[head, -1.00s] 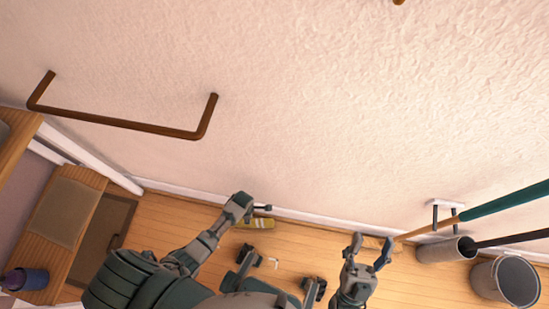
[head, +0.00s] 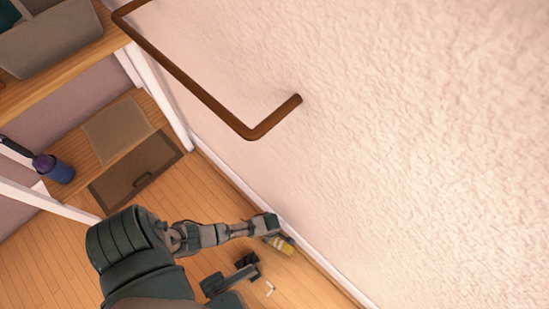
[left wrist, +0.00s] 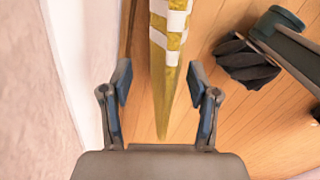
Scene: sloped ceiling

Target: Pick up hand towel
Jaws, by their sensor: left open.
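The hand towel (left wrist: 168,55) is yellow with white stripes. In the left wrist view it runs as a narrow strip from the top edge down between my left gripper's fingers (left wrist: 163,92). The fingers are open, one on each side of it, with gaps between. In the head view a small yellow part of the towel (head: 283,245) shows low by the wall, beside my left gripper (head: 272,230), which hides some of it. I cannot tell how far the towel is from the floor.
A brown metal bar (head: 195,92) sticks out from the textured wall (head: 420,130) above.

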